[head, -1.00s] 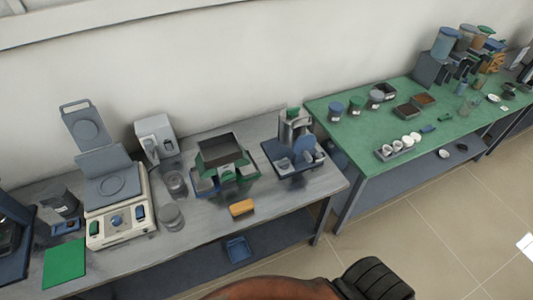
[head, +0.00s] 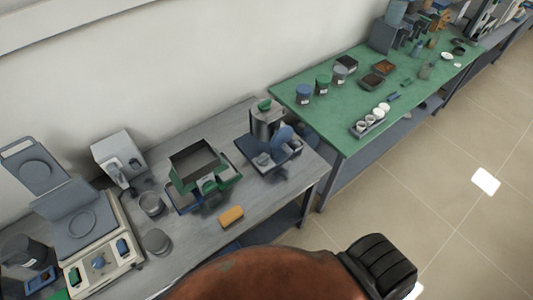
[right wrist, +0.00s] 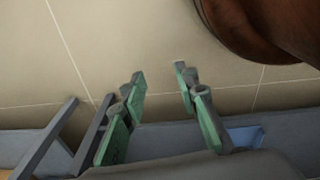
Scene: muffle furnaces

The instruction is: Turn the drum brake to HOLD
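I cannot make out which part is the drum brake or a HOLD mark at this size. On the grey bench in the head view stand a blue-based device with a grey cylinder (head: 266,122), a green-and-blue machine with a dark square hopper (head: 196,160), and a white box-shaped unit (head: 117,155). A scale-like device with a round knob (head: 103,265) stands at the lower left. My right gripper (right wrist: 160,82) is open and empty in the right wrist view, its green-padded fingers spread above the floor beside a bench. My left gripper is not in view.
A green table (head: 330,120) carries jars, dark trays and a rack of white cups (head: 370,122). An orange block (head: 230,216) lies near the grey bench's (head: 185,232) front edge. Tiled floor (head: 430,190) is clear at right. A blue bin (right wrist: 245,136) shows in the right wrist view.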

